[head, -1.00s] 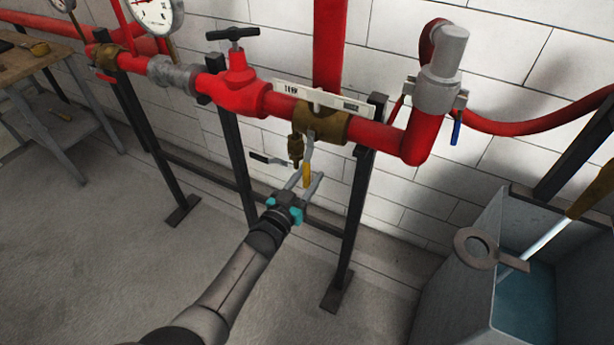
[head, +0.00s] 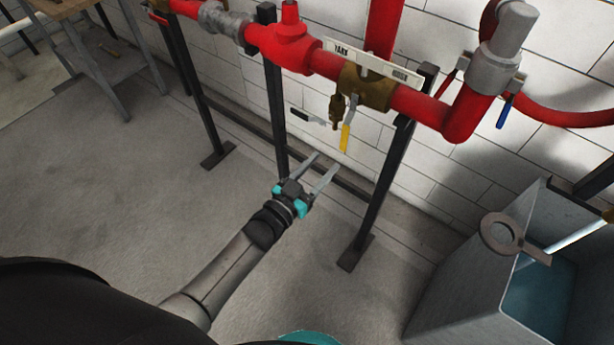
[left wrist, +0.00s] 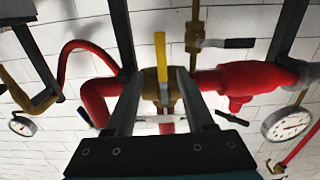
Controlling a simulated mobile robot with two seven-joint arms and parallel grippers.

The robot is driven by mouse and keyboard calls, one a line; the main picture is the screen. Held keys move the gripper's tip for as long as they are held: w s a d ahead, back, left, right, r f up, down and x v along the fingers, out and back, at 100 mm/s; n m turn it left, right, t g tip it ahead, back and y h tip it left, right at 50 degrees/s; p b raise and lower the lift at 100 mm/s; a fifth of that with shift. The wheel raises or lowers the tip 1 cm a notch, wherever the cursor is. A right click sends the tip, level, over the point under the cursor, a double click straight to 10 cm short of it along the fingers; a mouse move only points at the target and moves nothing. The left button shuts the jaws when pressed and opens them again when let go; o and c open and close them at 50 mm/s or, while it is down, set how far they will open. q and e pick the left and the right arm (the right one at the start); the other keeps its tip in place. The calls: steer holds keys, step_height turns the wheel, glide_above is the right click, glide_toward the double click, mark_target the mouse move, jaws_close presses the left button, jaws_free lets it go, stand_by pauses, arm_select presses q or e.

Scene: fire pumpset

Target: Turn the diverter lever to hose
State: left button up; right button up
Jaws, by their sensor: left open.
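The diverter valve is a brass body (head: 376,92) on the red pipe, under a white label plate (head: 350,56). One word at its left end looks like TANK; the right word is unclear. The lever's yellow grip (head: 345,138) hangs downward from the valve. My left gripper (head: 326,164) is open and empty, below and slightly left of the grip, apart from it. In the left wrist view the yellow grip (left wrist: 161,52) lines up between the open fingers (left wrist: 158,75), beyond their tips. My right gripper is not in view.
A small brass cock (head: 337,107) with a black-handled lever (head: 306,116) hangs just left of the yellow grip. Black stand posts (head: 385,185) flank the valve. A grey water tank (head: 450,275) stands at the right. Floor (head: 120,190) at the left is clear.

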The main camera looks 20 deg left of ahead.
arm_select(q)
steer(key=v, duration=0.5)
stand_by(0.5)
steer(key=s+a+f+n+g+y+b, duration=0.15)
steer(key=s+f+g, duration=0.25)
steer(key=s+f, duration=0.55)
steer(key=s+a+f+g+y+b, duration=0.1)
steer(key=s+a+f+g+y, duration=0.25)
steer(key=f, duration=1.15)
steer(key=s+f+g, duration=0.2)
steer(key=s+f, duration=0.2)
steer(key=s, duration=0.4)
steer(key=s+a+f+g+b, duration=0.1)
steer(key=s+f+g, duration=0.2)
steer(key=s, duration=0.5)
steer(key=s+f+g+y+b, duration=0.1)
steer(key=s+f+g, duration=0.2)
steer(key=s+f, duration=0.3)
steer(key=shift+s+a, duration=0.3)
steer(key=shift+s, duration=0.7)
